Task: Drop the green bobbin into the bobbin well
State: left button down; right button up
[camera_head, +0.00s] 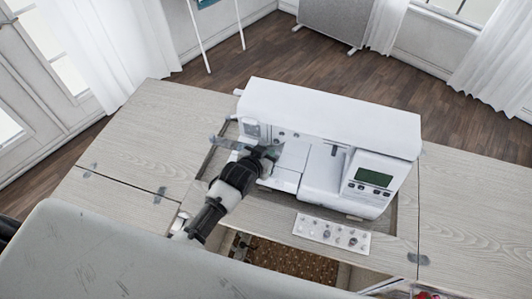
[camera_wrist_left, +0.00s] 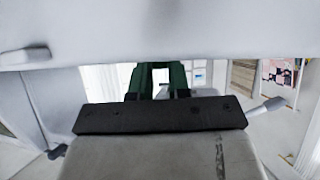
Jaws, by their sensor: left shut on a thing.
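My left gripper (camera_head: 268,153) is at the left end of the white sewing machine (camera_head: 325,118), beside its needle area and above the flat bed (camera_head: 287,181). Its dark green fingers (camera_wrist_left: 160,78) show in the left wrist view, a short gap between them. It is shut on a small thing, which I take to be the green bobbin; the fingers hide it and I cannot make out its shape. The bobbin well cannot be made out; the gripper covers part of the bed. My right gripper is not in view.
A pale tray with several small round pieces (camera_head: 332,233) lies in front of the machine. The machine's control panel with a green screen (camera_head: 374,178) is at its right. The wooden cabinet top (camera_head: 140,130) is clear at left and right. An open compartment (camera_head: 290,262) is at the front.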

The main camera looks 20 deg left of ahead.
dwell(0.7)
pick_arm(q)
jog(key=c, duration=1)
grip_release()
jog(key=shift+s, duration=0.15)
jog(key=v, duration=1)
jog(key=shift+s, duration=0.25)
jog(key=shift+a+r, duration=0.15)
